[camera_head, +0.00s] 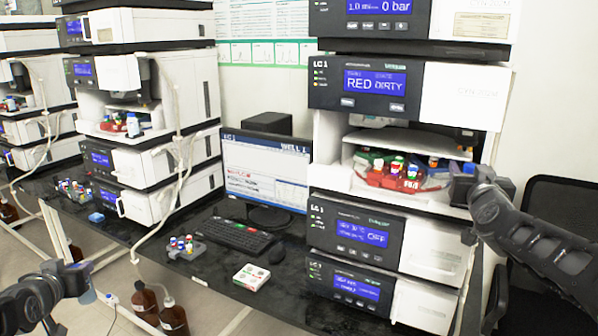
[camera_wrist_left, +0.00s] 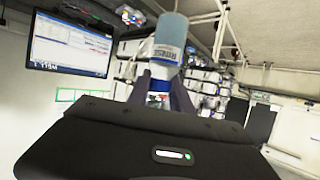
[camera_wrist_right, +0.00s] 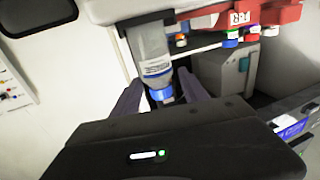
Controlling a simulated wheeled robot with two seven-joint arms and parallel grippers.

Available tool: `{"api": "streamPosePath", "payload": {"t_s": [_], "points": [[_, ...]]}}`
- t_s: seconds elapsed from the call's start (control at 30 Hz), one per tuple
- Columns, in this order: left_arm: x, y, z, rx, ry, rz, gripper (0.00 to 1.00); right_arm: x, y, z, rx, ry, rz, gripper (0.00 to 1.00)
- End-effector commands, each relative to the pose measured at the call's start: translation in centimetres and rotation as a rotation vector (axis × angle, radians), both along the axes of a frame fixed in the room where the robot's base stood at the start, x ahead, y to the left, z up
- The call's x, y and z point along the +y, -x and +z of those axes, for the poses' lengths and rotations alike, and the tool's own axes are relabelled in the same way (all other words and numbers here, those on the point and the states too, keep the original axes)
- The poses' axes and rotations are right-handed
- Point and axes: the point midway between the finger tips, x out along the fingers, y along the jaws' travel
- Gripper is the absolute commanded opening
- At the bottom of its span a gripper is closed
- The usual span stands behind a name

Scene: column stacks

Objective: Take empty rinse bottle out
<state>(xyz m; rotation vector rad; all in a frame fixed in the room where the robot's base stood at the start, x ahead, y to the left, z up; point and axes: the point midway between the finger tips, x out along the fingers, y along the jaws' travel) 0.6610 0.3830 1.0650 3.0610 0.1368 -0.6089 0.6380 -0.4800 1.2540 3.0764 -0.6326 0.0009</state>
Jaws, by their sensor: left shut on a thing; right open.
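The rinse bottle in the sampler bay shows in the right wrist view (camera_wrist_right: 153,58) as a clear, greyish bottle with a white label and a blue cap; I see no blue liquid in it. My right gripper (camera_wrist_right: 160,98) is open, with its fingers on either side of the cap end. In the head view my right gripper (camera_head: 465,183) is at the right side of the bay and hides most of that bottle. My left gripper (camera_wrist_left: 165,88) is shut on another bottle (camera_wrist_left: 170,38), labelled RINSE and holding blue liquid. In the head view my left gripper (camera_head: 84,276) is low at the left.
A red vial rack (camera_head: 398,180) stands in the open bay of the right instrument stack, whose screen (camera_head: 375,83) reads RED DIRTY. The bench holds a keyboard (camera_head: 235,236), a grey vial rack (camera_head: 186,249) and a small white box (camera_head: 252,277). Brown bottles (camera_head: 174,318) stand below.

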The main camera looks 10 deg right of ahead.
Motion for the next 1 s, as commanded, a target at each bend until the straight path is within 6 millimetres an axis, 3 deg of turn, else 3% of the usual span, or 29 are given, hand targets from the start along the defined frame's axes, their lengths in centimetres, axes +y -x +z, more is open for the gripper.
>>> {"api": "streamPosePath", "payload": {"t_s": [0.43,1.0], "points": [[0.0,-0.01,0.03,-0.001,0.0,0.0,0.02,0.02,0.03,-0.03,0.001,-0.001,0.0,0.52],[0.0,-0.01,0.03,-0.001,0.0,0.0,0.02,0.02,0.03,-0.04,0.001,-0.001,0.0,0.05]]}}
